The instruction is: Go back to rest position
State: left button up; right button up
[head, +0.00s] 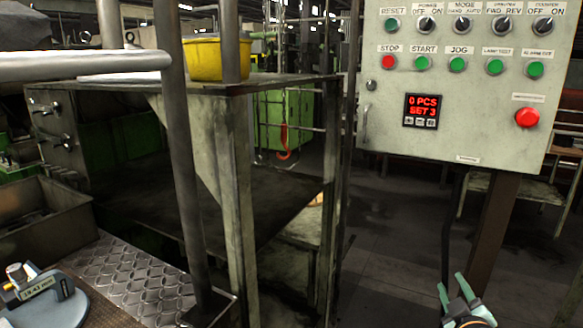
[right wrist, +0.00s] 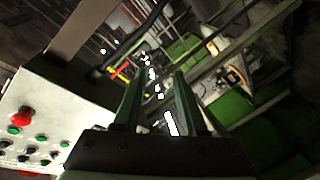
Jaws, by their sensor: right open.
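My right gripper (head: 452,283) shows at the bottom right of the head view, below the control panel (head: 455,130). Its two green fingers stand apart with nothing between them. In the right wrist view the open fingers (right wrist: 157,80) point away over the workshop, and the panel (right wrist: 50,100) lies to their left. The gripper is apart from the panel. The panel has a red and black display, several knobs, green buttons and red buttons. My left gripper is not in view.
A metal frame table (head: 255,87) with posts bears a yellow bucket (head: 205,58). A measuring device (head: 45,295) reading 19.43 mm and a metal bin (head: 60,225) are at lower left. The panel's brown post (head: 492,230) stands beside my right gripper. Open floor (head: 385,230) lies in the middle.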

jog(key=s+a+f+n+g+y, duration=0.1)
jog(key=s+a+f+g+y, duration=0.1)
jog(key=s+f, duration=0.5)
jog(key=s+a+f+n+g+y, duration=0.1)
jog(key=s+a+f+g+y, duration=0.15)
jog(key=f, duration=0.85)
jog(key=s+a+f+g+y, duration=0.1)
jog(key=s+a+f+g, duration=0.1)
jog(key=s+f, duration=0.55)
jog(key=s+a+f+g+y, duration=0.1)
jog(key=s+a+f, duration=0.25)
jog(key=s, duration=0.75)
jog(key=a+m, duration=0.5)
jog(key=a, duration=0.5)
jog(key=shift+t+y, duration=0.35)
jog(key=shift+t, duration=0.2)
jog(key=r+p, duration=0.3)
jog(key=w+r+p, duration=0.1)
jog(key=r+p, duration=0.1)
jog(key=shift+a+r, duration=0.15)
jog(key=shift+a, duration=0.05)
